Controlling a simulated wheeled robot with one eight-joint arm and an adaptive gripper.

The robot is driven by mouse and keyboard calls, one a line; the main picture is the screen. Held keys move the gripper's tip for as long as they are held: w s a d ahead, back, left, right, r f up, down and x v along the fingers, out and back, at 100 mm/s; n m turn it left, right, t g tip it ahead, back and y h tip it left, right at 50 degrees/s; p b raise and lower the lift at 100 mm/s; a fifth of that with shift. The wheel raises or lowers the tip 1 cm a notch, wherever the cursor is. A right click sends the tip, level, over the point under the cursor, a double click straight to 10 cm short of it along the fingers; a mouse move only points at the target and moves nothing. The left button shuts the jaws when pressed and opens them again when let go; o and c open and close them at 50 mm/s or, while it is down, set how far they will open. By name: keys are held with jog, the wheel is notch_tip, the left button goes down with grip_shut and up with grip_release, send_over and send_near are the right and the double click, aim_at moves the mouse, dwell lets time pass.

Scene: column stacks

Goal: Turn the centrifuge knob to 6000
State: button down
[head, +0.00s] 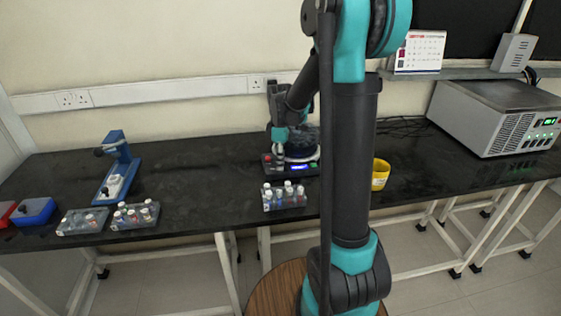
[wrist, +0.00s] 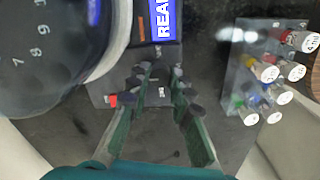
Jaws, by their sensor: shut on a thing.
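The centrifuge (head: 302,153) stands on the black bench behind my arm, with a lit blue display. In the wrist view its rounded dark lid (wrist: 45,45) with printed numbers fills the upper left. Its blue display (wrist: 166,18) reads "READ…", cut off by the frame edge. A red button (wrist: 125,99) lies beside the left finger. My gripper (wrist: 157,78) is down at the front panel, its fingers on either side of the dark knob (wrist: 158,88) and shut on it. The knob's pointer and set value cannot be read. In the head view my gripper (head: 277,148) is small at the panel's left.
A rack of capped tubes (head: 284,197) stands just in front of the centrifuge, and it shows close on the right in the wrist view (wrist: 262,75). A yellow cup (head: 380,174) is to the right. Tube racks (head: 135,215), a blue stand (head: 117,165) and a grey instrument (head: 495,115) stand farther off.

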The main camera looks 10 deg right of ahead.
jog(key=m, duration=0.8)
jog(key=shift+m, duration=0.3)
jog(key=m, duration=0.4)
jog(key=shift+m, duration=2.5)
jog(key=c, duration=1.3)
grip_release()
jog(key=shift+c, duration=0.2)
jog(key=shift+r, duration=0.15)
